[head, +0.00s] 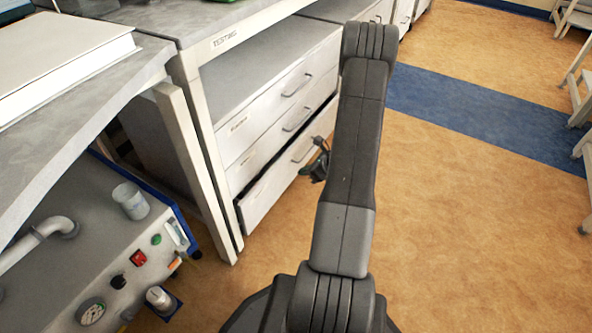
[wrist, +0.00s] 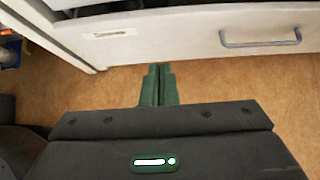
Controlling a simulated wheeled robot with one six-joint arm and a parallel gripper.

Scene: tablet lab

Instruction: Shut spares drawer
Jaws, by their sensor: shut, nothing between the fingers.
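A white cabinet under the bench has three stacked drawers. The bottom drawer (head: 260,199) stands out a little, with a dark gap above its front. In the wrist view, the bottom drawer front (wrist: 180,42) spans the top, with a metal handle (wrist: 260,38) at right and a small label at left. I cannot read the drawer labels, so I cannot tell which drawer is named spares. My gripper (wrist: 158,68) is shut and empty, its green fingers pointing at the lower edge of that front. I cannot tell if they touch it. In the head view, my arm hides part of the drawers' right side.
The middle drawer (head: 270,138) and top drawer (head: 275,100) look closed. A bench leg (head: 205,165) stands left of the cabinet. A grey machine (head: 100,250) with knobs and a cup sits at lower left. The tan floor (head: 470,200) to the right is clear.

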